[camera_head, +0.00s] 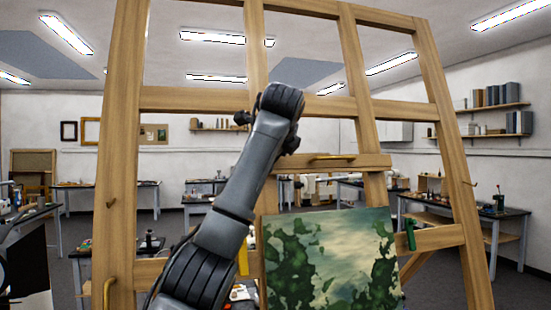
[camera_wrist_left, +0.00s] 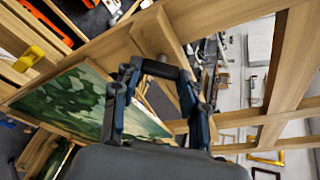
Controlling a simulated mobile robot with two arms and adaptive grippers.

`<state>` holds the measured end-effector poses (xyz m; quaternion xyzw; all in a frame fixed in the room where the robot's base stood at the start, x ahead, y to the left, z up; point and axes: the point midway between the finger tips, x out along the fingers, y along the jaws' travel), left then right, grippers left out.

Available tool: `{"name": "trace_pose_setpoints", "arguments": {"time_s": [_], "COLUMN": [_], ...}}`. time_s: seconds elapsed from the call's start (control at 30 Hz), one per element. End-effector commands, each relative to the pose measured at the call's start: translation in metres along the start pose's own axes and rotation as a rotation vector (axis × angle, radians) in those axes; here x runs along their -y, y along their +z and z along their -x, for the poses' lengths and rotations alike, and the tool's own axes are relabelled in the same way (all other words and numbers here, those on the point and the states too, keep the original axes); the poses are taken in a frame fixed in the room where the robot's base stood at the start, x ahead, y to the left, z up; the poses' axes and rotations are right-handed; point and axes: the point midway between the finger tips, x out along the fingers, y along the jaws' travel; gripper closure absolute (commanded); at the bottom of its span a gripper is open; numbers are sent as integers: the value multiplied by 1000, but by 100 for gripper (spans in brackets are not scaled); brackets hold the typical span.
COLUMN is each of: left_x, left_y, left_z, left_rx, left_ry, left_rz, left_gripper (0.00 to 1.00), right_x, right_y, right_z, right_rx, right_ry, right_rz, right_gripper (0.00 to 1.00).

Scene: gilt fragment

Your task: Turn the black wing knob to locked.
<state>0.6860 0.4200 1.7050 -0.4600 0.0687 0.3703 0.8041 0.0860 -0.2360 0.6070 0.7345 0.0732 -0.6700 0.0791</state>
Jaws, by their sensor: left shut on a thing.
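The black wing knob (camera_wrist_left: 160,69) appears as a dark bar between the fingertips of my left gripper (camera_wrist_left: 160,75) in the left wrist view, close to a wooden beam of the easel. Its locked or unlocked position cannot be made out. My left gripper is shut on it. In the head view, my left arm reaches up to the easel's middle, and its wrist hides the fingers and the knob. The wooden easel frame (camera_head: 122,150) fills much of the head view. My right gripper is in neither view.
A green landscape painting (camera_head: 330,262) stands low on the easel, right of my left arm. A green clamp (camera_head: 411,234) sits at its right edge. Brass hooks and handles (camera_head: 109,292) stick out from the frame. Work tables (camera_head: 480,208) stand behind.

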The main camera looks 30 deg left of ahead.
Motion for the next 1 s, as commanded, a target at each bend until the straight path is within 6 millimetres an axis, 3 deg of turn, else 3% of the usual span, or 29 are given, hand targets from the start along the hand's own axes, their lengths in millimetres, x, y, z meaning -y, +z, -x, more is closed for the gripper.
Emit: {"name": "trace_pose_setpoints", "arguments": {"time_s": [0.6,1.0], "left_x": [1,1], "left_y": [-2,-3], "left_z": [0,-1], "left_rx": [-2,-4], "left_ry": [161,217], "left_rz": [-541,-743], "left_gripper": [88,88], "right_x": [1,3], "right_y": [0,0], "right_z": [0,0], "right_rx": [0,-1], "right_ry": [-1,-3], "right_rz": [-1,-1], "right_gripper": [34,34]}}
